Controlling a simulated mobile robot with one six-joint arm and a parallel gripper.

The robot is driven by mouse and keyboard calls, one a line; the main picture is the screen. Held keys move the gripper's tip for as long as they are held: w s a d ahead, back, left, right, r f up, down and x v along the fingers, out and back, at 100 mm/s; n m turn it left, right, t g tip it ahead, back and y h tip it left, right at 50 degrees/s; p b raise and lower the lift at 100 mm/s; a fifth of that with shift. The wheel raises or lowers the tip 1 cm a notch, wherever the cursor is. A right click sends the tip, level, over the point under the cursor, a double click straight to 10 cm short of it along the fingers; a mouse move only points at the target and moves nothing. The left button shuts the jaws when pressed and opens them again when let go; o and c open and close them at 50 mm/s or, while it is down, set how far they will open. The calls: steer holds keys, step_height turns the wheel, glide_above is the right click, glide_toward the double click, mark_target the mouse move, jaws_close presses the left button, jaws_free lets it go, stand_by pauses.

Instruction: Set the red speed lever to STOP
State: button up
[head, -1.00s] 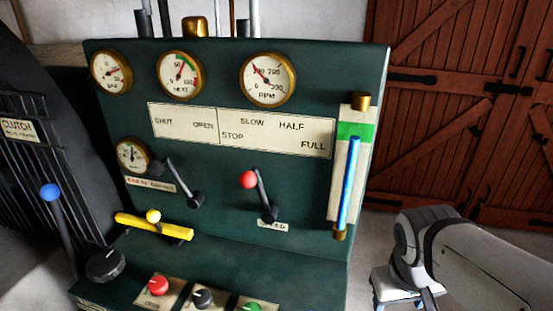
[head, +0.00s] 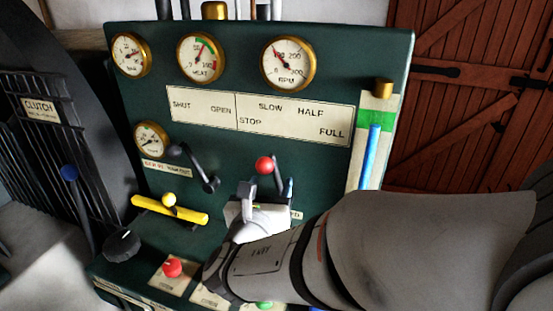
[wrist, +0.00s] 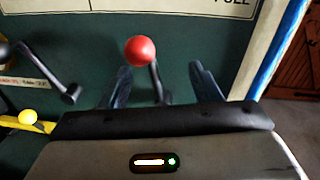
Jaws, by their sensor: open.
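The red speed lever has a round red knob (head: 264,165) on a dark arm, tilted up and left from its pivot on the green panel. My gripper (head: 264,188) is open in front of it, low on the panel. In the wrist view the red knob (wrist: 140,50) shows just above and between the two open fingers (wrist: 162,78), nearer the left one. The fingers appear to straddle the lever's arm without gripping it. The label plate (head: 256,118) above reads STOP, SLOW, HALF and FULL. My gripper partly hides the lever's pivot and small label.
A black-knobbed lever (head: 196,168) and a yellow handle (head: 168,209) are to the left. A blue-filled glass tube (head: 370,155) is to the right. A blue-knobbed clutch lever (head: 78,195) stands far left. Buttons line the lower ledge, partly behind my arm.

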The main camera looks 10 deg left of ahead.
mark_target(263, 171)
steer(key=shift+s+a+r+n+y, duration=0.1)
steer(key=shift+s+a+n+y, duration=0.15)
steer(key=shift+a, duration=0.2)
steer(key=shift+s+a+n+y, duration=0.1)
steer(key=shift+a+n+y, duration=0.05)
steer(key=shift+a+n, duration=0.25)
steer(key=shift+w+a+r, duration=0.1)
steer(key=shift+w+a, duration=0.05)
steer(key=shift+a, duration=0.15)
steer(key=w, duration=0.5)
steer(key=w+p, duration=0.1)
steer(key=w, duration=0.1)
steer(key=shift+w+a, duration=0.2)
steer(key=shift+a, duration=0.05)
jaws_close()
